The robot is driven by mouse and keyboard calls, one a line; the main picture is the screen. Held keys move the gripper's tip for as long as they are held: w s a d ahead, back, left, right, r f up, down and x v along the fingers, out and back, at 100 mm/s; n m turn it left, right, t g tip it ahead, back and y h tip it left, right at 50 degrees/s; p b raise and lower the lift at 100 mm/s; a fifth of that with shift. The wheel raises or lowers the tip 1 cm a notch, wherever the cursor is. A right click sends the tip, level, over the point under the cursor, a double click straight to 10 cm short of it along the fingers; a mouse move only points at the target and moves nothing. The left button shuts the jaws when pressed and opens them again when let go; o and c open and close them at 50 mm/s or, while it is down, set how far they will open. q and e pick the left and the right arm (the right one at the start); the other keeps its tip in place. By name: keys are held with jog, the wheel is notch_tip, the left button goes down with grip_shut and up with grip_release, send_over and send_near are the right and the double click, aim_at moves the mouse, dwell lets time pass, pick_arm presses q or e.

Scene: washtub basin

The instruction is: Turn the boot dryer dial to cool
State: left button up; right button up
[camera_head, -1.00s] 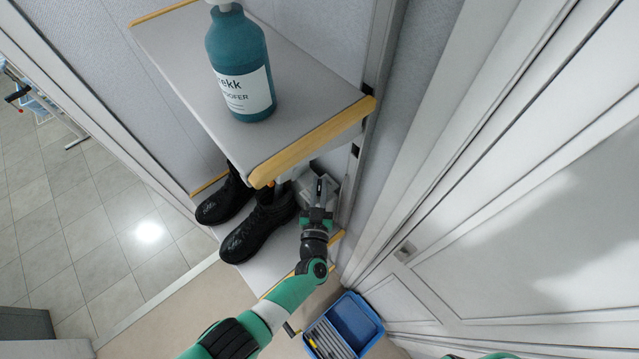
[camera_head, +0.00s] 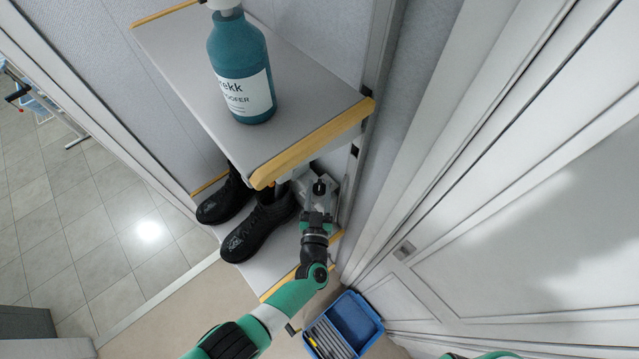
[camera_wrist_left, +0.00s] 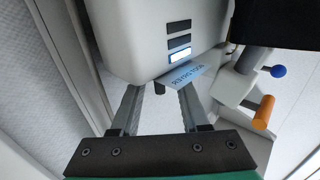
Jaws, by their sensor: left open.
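The white boot dryer (camera_wrist_left: 150,35) fills the upper part of the left wrist view. Its front has a column of dark slots, one lit white (camera_wrist_left: 180,55), and a blue-grey label with upside-down lettering. In the head view part of the dryer (camera_head: 334,170) shows on the lower shelf beside the boots. My left gripper (camera_wrist_left: 158,95) is open, with its two fingers apart and pointing at the label area; it holds nothing. In the head view the left gripper (camera_head: 318,197) is beside the dryer, with a small dark piece at its tip. I cannot clearly make out the dial.
A blue-ball lever (camera_wrist_left: 278,71) and an orange-ended handle (camera_wrist_left: 264,113) stick out right of the gripper. Black boots (camera_head: 262,228) stand left of it. The upper shelf (camera_head: 300,85) with a teal bottle (camera_head: 238,55) overhangs. A blue caddy (camera_head: 356,318) stands below.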

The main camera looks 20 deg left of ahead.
pick_arm(q)
jog(key=p+v, duration=0.3)
jog(key=v, duration=0.7)
jog(key=shift+s+d, duration=0.15)
jog(key=shift+s, duration=0.1)
jog(key=shift+r, duration=0.1)
